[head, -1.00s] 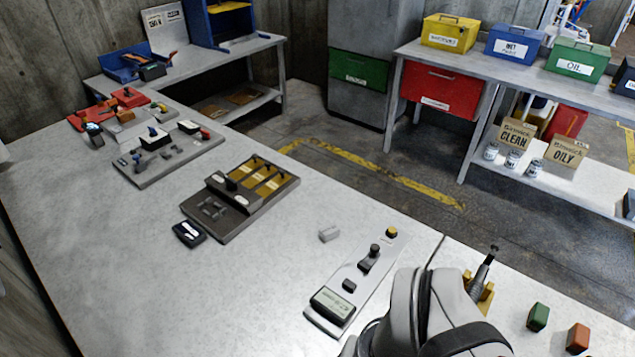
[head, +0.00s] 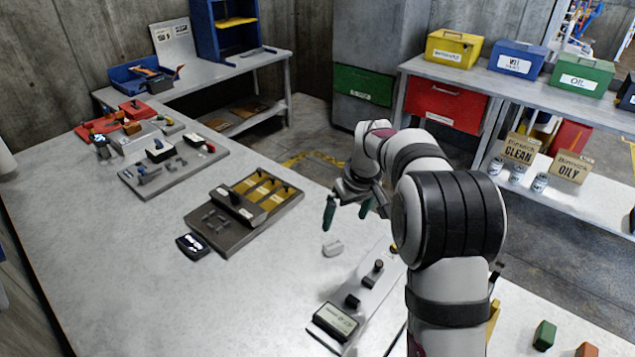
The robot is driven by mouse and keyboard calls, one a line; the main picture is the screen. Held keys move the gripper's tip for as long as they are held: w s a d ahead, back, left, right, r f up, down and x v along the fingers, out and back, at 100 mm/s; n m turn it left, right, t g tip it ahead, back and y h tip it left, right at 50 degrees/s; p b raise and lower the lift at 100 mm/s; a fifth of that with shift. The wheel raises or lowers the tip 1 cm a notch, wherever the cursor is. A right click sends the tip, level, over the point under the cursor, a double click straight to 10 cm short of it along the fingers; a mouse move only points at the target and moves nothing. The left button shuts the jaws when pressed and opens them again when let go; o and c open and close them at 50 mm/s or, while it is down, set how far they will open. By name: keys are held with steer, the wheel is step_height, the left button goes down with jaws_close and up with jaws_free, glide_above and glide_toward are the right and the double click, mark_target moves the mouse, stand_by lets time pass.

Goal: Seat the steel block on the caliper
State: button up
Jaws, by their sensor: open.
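A small light grey block (head: 333,248), which looks like the steel block, lies on the bare table top. Just right of it is a long pale plate with a display box at its near end and dark knobs along it, which looks like the caliper (head: 362,304). The far end of the plate is hidden behind my arm. My gripper (head: 347,212) is open, with green fingertips pointing down. It is above and a little beyond the block in the picture, apart from it and holding nothing.
A dark fixture board (head: 262,222) with yellow strips lies left of the block, with a small black box (head: 192,245) beside it. A grey tool board (head: 172,175) is farther left. Green (head: 544,335) and orange blocks stand at the near right. The table's left front is clear.

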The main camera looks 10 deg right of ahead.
mark_target(334, 244)
steer(key=shift+n, duration=0.4)
steer(key=w+x, duration=0.1)
steer(key=x, duration=0.5)
steer(key=w+x, duration=0.1)
steer(key=x, duration=0.5)
steer(key=w+d+x, duration=0.1)
steer(key=x, duration=0.5)
steer(key=shift+r, duration=0.25)
jaws_close()
